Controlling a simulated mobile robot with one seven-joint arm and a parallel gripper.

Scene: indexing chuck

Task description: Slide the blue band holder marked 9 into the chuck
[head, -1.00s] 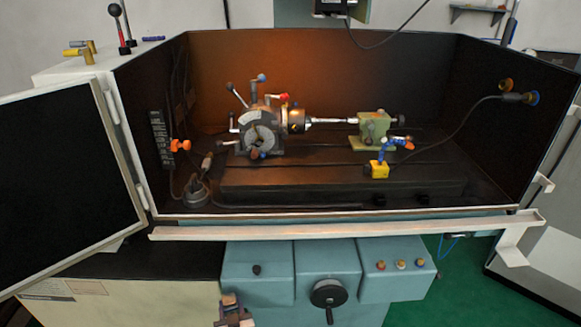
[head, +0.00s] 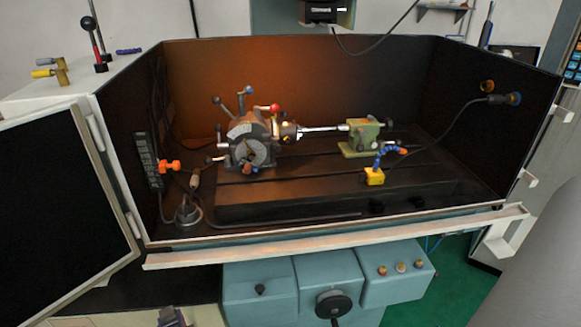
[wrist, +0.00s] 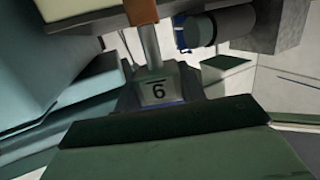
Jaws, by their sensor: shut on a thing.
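In the wrist view a holder (wrist: 158,92) has a pale plate with a dark digit. It reads like a 6 with a bar above, so an underlined 9 upside down. A strip of blue shows at its lower edge, and a metal shank with a copper-coloured end rises from it. My gripper (wrist: 165,108) is shut on this holder; the fingers are only partly clear. In the head view the chuck (head: 288,131) sits on the right side of the grey indexing head (head: 250,140), inside the machine enclosure. The holder is well apart from the chuck.
A metal rod (head: 322,128) runs from the chuck to the green tailstock (head: 365,138). A yellow block with a blue hose (head: 374,176) stands in front. The open door (head: 65,190) is at left, and a white rail (head: 340,236) crosses the front edge.

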